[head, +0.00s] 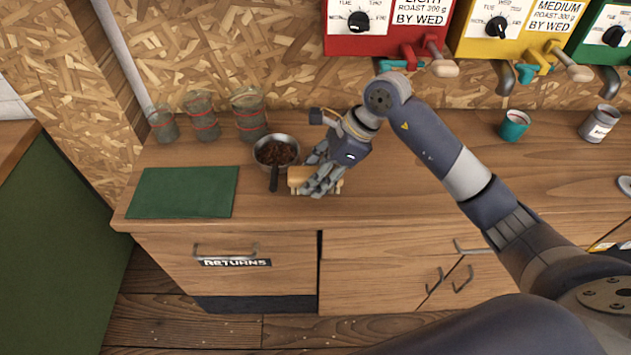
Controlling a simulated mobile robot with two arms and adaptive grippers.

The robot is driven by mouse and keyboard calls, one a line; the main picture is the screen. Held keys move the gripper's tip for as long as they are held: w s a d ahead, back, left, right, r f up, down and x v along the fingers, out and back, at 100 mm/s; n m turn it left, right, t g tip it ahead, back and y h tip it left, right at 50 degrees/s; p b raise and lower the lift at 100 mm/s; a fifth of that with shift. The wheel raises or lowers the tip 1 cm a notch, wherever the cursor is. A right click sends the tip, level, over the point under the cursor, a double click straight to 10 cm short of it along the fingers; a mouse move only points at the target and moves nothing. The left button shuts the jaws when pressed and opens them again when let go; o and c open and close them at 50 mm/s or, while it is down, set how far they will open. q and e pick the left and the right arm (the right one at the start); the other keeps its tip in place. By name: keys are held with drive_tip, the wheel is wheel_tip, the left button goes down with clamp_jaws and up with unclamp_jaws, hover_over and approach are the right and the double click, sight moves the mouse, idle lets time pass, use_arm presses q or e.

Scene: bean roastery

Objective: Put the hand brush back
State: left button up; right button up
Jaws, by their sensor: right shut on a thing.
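The hand brush (300,175), with a light wooden body, is at the counter's front, just right of a metal pan's handle. My right gripper (324,183) reaches over it from the right and is shut on it. The fingers hide part of the brush. I cannot tell whether the brush touches the counter. My left gripper is not in view.
A metal pan (263,150) of brown beans stands left of the brush. A green mat (182,192) lies at the counter's left, with several glass jars (202,115) behind. A teal cup (514,125) and a tin (598,123) stand at right. Below is a drawer marked RETURNS (225,275).

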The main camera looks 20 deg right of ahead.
wheel_tip(320, 180, down, 3)
drive_tip(key=shift+s+p, duration=0.1)
drive_tip(key=shift+p, duration=0.55)
drive_tip(key=shift+f, duration=0.3)
drive_tip(key=o, duration=1)
drive_tip(key=shift+o, duration=0.2)
drive_tip(key=shift+r, duration=0.2)
drive_tip(key=b+v, duration=0.2)
drive_tip(key=v, duration=0.8)
drive_tip(key=shift+d+r, duration=0.25)
drive_tip(key=shift+s+d+r, duration=0.15)
drive_tip(key=shift+d+r, duration=0.1)
drive_tip(key=shift+r, duration=0.3)
